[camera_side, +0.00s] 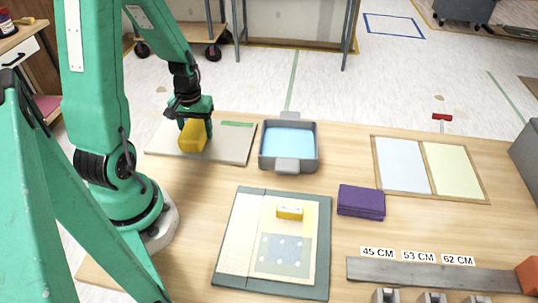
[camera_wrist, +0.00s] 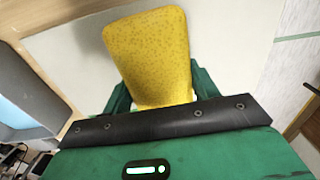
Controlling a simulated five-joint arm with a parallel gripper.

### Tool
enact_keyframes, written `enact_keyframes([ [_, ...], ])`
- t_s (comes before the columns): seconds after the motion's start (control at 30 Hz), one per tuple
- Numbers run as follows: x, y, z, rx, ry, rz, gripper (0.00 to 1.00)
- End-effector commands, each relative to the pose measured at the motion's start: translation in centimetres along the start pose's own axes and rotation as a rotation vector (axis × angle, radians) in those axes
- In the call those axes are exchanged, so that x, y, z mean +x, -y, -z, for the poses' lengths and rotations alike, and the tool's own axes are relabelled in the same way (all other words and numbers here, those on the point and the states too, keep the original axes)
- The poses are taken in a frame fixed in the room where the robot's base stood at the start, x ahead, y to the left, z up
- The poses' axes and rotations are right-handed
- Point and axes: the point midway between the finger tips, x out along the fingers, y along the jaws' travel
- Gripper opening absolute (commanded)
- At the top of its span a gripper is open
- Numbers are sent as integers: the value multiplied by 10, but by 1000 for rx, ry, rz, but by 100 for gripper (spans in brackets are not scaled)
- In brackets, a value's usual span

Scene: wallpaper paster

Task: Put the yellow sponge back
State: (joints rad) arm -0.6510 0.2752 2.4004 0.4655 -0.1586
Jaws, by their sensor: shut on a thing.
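The yellow sponge (camera_side: 192,136) is held in my gripper (camera_side: 195,120), over the pale flat board (camera_side: 233,151) at the back left of the table. In the wrist view the sponge (camera_wrist: 150,58) stands out between the green fingers of my gripper (camera_wrist: 160,92), which are shut on it. I cannot tell whether the sponge's lower end touches the board. The board has a green strip (camera_side: 237,124) along its far edge.
A grey tray with blue liquid (camera_side: 289,167) stands right of the board. In front lie a green mat (camera_side: 231,276) with paper and a small yellow block (camera_side: 289,212), and a folded purple cloth (camera_side: 361,201). Framed panels (camera_side: 429,168) and a grey ruler bar (camera_side: 440,275) lie to the right.

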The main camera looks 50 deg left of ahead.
Motion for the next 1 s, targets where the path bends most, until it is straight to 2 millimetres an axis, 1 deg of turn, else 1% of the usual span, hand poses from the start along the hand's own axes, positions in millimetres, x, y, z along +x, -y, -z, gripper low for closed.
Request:
enact_keyframes([
  [0.03,1,0,0,0,1,0,36],
  [0.07,2,0,0,0,1,0,61],
  [0.1,1,0,0,0,1,0,69],
  [0.17,1,0,0,0,1,0,81],
  [0.47,1,0,0,0,0,0,81],
  [0.67,-4,0,0,0,-1,0,81],
  [0.87,-17,0,1,0,-3,0,81],
  [1.0,-31,0,1,0,-4,-1,81],
])
